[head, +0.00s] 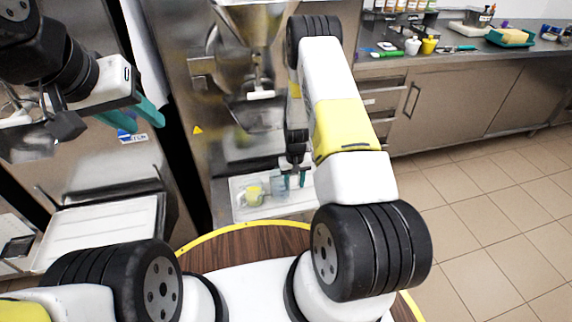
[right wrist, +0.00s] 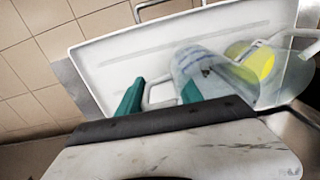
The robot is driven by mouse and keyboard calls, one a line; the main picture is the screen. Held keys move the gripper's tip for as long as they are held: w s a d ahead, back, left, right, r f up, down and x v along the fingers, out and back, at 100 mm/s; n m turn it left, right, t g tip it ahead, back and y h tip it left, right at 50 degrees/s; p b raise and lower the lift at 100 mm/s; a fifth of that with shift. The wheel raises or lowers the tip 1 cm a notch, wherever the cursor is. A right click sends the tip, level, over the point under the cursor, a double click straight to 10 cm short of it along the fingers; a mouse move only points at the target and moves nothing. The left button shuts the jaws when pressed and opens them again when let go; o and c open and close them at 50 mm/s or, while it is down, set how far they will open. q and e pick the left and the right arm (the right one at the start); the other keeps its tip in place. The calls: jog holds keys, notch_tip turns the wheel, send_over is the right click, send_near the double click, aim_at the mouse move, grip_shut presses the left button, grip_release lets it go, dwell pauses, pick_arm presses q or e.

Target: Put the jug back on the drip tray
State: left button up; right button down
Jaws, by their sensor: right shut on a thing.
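The jug (head: 279,187) is clear and bluish; it also shows in the right wrist view (right wrist: 198,66). It is over the white drip tray (head: 246,213), whose rim also shows in the right wrist view (right wrist: 85,62). I cannot tell whether the jug's base touches the tray. My right gripper (head: 294,181) is shut on the jug's handle, with the handle between its teal fingers in the right wrist view (right wrist: 160,92). My left gripper (head: 134,116) is open and empty, high at the left, away from the jug.
A yellow cup-like thing (head: 254,194) is beside the jug on the tray side. The steel freezer with its hopper (head: 250,18) stands behind and above the tray. Another white tray (head: 105,230) is at the left. A counter (head: 460,55) with bottles and cups runs along the right.

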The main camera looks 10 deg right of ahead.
jog(key=shift+w+d, duration=0.25)
jog(key=shift+w, duration=0.25)
jog(key=shift+w+f, duration=0.15)
jog(key=shift+f, duration=1.65)
jog(key=shift+f, duration=0.1)
jog(key=c, duration=0.8)
grip_release()
jog(key=shift+d, duration=0.1)
jog(key=shift+o, duration=0.2)
